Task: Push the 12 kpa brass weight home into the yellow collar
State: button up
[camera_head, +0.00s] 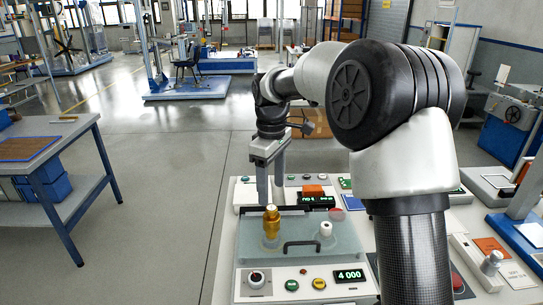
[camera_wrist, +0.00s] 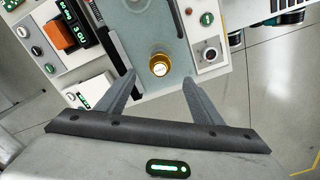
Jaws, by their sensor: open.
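The brass weight (camera_head: 271,222) stands upright on a pale glass-like plate (camera_head: 343,246) of the test console. I cannot make out a separate yellow collar from the brass-coloured parts in either view. In the wrist view the round top of the brass weight (camera_wrist: 160,64) lies in line with the gap between my fingertips, at their level in the picture. My gripper (camera_head: 270,195) is open and empty, pointing down, above and slightly behind the weight in the head view. It also shows in the wrist view (camera_wrist: 160,76), fingers apart. No contact with the weight is visible.
A white knob (camera_head: 326,228) stands right of the weight, and a black handle (camera_head: 302,246) lies in front. The console front has a dial (camera_head: 256,278), buttons and a display reading 4 000 (camera_head: 349,276). An orange block (camera_head: 313,191) sits behind.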

notch_tip(320, 180, up, 10)
jog(key=shift+f+p, duration=0.2)
jog(key=shift+p, duration=0.2)
jog(key=s+d+r+m+t+p, duration=0.1)
jog(key=s+d+r+m+t, duration=0.2)
jog(key=s+r, duration=0.4)
jog(key=s+d+f+m+t, duration=0.1)
jog(key=s+d+m, duration=0.1)
jog(key=s, duration=0.5)
jog(key=s+d+f+m+p, duration=0.1)
jog(key=s+d+f+m, duration=0.1)
jog(key=s, duration=0.5)
jog(key=s+d+f+m+t, duration=0.1)
jog(key=s+d+m, duration=0.3)
jog(key=s, duration=0.3)
jog(key=shift+s+d+f+m+t+p, duration=0.15)
jog(key=shift+s+f+m+t+p, duration=0.15)
jog(key=shift+s+f+m+p, duration=0.15)
jog(key=shift+c, duration=0.5)
